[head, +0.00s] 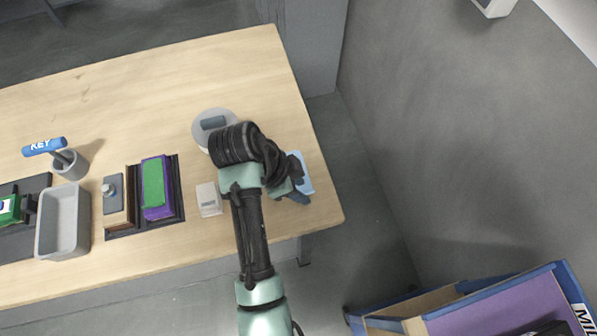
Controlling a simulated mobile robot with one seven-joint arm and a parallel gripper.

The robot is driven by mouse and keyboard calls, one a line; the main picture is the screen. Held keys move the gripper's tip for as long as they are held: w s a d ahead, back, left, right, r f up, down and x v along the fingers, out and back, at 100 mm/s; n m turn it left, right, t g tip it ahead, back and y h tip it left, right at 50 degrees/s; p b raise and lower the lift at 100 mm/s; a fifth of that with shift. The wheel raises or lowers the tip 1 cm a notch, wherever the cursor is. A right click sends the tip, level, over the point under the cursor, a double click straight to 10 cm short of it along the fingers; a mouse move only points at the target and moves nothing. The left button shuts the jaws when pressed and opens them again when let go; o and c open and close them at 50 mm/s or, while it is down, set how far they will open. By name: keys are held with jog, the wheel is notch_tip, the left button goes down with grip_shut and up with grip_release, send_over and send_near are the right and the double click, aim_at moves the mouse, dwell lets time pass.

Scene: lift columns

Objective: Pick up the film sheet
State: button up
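A light blue flat piece (304,170), which looks like the film sheet, shows at the right end of the wooden table in the head view. My arm covers its left part, so its full outline is hidden. My gripper (298,194) is over the table's right end, at the lower edge of the blue piece. The fingers are small and partly hidden by my wrist. I cannot tell whether they touch the piece or whether they are open or shut.
Left of my arm on the wooden table (120,80) are a round grey dish (202,128), a white box (209,200), a dark tray with a purple-green block (155,187), a grey bin (62,225) and a blue KEY tag (45,146). A blue-edged crate (470,300) stands lower right. The table's back is clear.

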jog(key=shift+x, duration=0.95)
jog(key=shift+c, duration=0.3)
grip_shut()
